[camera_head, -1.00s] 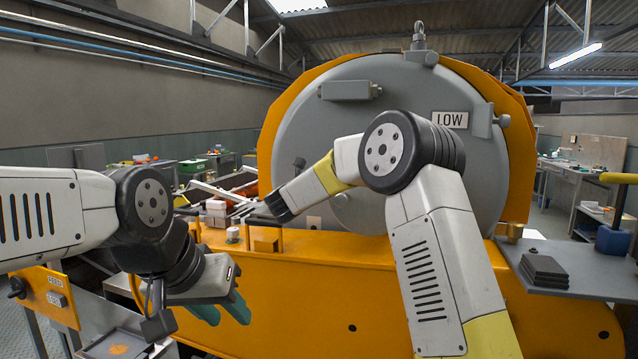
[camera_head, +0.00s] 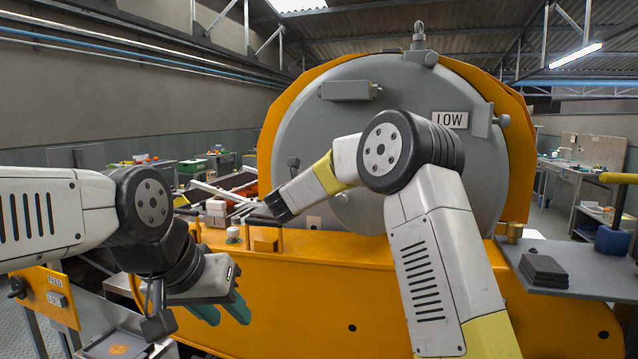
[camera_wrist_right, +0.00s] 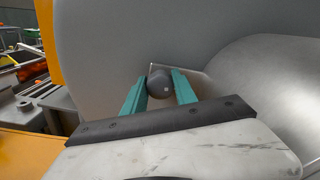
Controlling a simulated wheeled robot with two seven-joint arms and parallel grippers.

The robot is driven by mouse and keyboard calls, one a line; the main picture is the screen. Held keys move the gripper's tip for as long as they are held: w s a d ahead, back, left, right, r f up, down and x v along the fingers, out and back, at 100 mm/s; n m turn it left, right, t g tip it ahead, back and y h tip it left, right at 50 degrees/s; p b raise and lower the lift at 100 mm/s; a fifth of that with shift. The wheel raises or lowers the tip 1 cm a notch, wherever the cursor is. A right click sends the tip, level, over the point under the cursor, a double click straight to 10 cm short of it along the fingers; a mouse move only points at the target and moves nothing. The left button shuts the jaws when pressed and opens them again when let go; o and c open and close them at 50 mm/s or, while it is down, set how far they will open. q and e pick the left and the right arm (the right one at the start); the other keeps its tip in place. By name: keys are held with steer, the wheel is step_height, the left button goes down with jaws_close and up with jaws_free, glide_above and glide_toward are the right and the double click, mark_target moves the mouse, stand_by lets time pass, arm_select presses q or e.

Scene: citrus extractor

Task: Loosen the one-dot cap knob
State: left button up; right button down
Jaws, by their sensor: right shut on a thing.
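A dark round knob (camera_wrist_right: 159,84) with one pale dot on its end shows in the right wrist view, in front of a small metallic plate. My right gripper (camera_wrist_right: 160,88) has its teal fingers on either side of the knob and is shut on it. In the head view my right forearm reaches to the grey drum face (camera_head: 400,85), and the right fingers and this knob cannot be made out there. My left gripper (camera_head: 226,312) hangs at the lower left, with its teal fingers apart and nothing between them, in front of the orange machine body.
A small white jar (camera_head: 233,234) stands on the orange ledge, left of my right wrist.

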steer(key=n, duration=0.4)
steer(key=shift+n, duration=0.3)
steer(key=n, duration=0.3)
steer(key=shift+n, duration=0.3)
steer(key=n, duration=0.4)
steer(key=shift+n, duration=2.2)
steer(key=c, duration=1)
jaws_free()
steer(key=shift+w, duration=0.1)
steer(key=shift+a, duration=0.1)
